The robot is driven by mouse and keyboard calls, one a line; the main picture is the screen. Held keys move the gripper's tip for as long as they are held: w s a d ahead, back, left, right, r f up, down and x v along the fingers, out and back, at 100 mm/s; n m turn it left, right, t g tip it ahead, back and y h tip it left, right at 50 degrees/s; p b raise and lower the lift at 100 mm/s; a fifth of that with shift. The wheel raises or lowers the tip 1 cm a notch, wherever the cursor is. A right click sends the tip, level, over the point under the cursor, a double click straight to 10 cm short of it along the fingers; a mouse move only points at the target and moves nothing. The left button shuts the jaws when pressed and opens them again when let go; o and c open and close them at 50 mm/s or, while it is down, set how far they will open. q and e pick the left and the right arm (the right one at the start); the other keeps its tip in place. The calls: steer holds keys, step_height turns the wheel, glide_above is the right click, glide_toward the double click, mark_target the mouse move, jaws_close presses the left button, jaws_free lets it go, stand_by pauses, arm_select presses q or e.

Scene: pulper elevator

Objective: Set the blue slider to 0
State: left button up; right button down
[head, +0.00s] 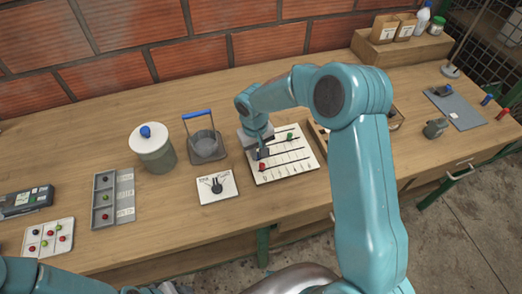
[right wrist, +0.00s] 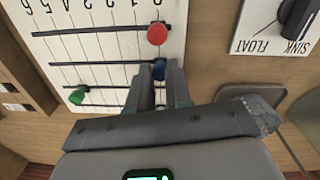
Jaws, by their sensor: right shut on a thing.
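The white slider board (head: 283,170) lies on the bench with ruled lines, dark tracks and a row of numbers along one edge. The red knob (right wrist: 157,33) is on the neighbouring track, almost level with the blue one. The green knob (right wrist: 77,97) is far along the third track. My left gripper is not in view.
A white dial panel (right wrist: 275,28) marked SINK and FLOAT lies beside the board. A grey holder with a blue handle (head: 198,113) and a lidded pot (head: 152,148) stand to its left. A wooden tray edge (head: 318,133) is close on the right.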

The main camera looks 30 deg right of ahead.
steer(key=c, duration=1)
jaws_free()
steer(key=shift+w+a, duration=0.15)
steer(key=shift+a, duration=0.1)
steer(key=shift+c, duration=0.2)
steer(key=shift+d, duration=0.1)
steer(key=shift+r, duration=0.1)
step_height(320, 180, up, 16)
steer(key=shift+a+b, duration=0.4)
steer(key=shift+b, duration=0.05)
steer(key=shift+r, duration=0.15)
